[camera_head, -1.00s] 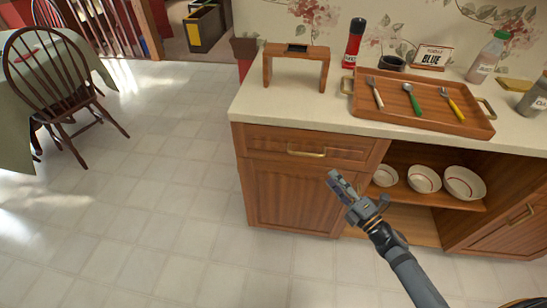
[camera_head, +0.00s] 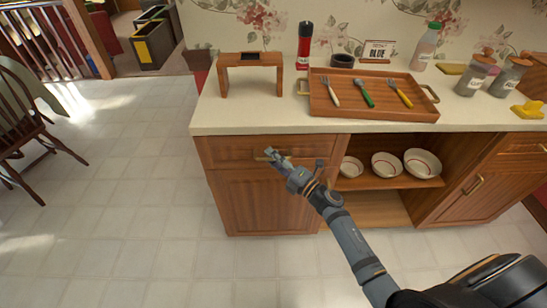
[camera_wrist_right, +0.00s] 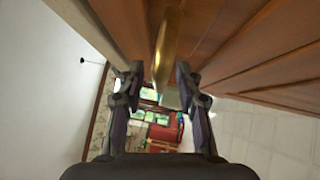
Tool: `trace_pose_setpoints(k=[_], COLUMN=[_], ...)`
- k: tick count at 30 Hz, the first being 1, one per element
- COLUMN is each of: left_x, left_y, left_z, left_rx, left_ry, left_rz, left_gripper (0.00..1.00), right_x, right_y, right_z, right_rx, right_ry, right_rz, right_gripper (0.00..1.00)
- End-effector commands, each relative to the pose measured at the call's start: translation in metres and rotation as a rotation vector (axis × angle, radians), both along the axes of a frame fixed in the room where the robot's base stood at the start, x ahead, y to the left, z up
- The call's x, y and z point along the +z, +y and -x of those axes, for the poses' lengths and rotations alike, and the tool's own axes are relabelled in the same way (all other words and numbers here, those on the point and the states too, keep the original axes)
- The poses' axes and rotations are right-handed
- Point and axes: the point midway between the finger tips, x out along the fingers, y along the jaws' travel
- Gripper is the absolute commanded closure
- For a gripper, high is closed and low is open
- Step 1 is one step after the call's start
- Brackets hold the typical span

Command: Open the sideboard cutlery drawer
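The sideboard's upper left drawer (camera_head: 226,154) is shut, its wooden front flush with the cabinet. Its brass handle (camera_head: 259,158) is partly hidden by my right gripper (camera_head: 272,155), which reaches it from the front right. In the right wrist view the brass handle (camera_wrist_right: 166,52) lies ahead of my right gripper (camera_wrist_right: 158,78), in line with the gap between its fingertips. The fingers are apart, and I see no grip on the handle. My left gripper is not in view.
A tray (camera_head: 325,106) with cutlery and a wooden stand (camera_head: 224,81) are on the countertop above. Bowls (camera_head: 386,164) sit on the open shelf to the right. The tiled floor (camera_head: 130,190) before the drawer is clear; a chair (camera_head: 18,120) stands far left.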

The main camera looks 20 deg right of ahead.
Motion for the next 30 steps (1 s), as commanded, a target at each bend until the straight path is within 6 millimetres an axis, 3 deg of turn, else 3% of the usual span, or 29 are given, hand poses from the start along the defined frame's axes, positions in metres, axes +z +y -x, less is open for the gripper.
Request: trace_pose_setpoints(k=[6,14,30], left_x=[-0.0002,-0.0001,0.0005], left_y=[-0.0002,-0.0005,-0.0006], left_z=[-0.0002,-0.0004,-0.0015], left_rx=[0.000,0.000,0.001], left_ry=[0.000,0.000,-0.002], left_rz=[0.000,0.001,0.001], left_gripper=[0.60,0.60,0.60], right_x=[-0.0004,-0.0004,-0.0008], right_y=[0.0000,-0.0001,-0.0002], right_z=[-0.0002,0.0000,0.0002], right_rx=[0.000,0.000,-0.001], right_ry=[0.000,0.000,0.001], right_rz=[0.000,0.000,-0.001], right_gripper=[0.67,1.00,1.00])
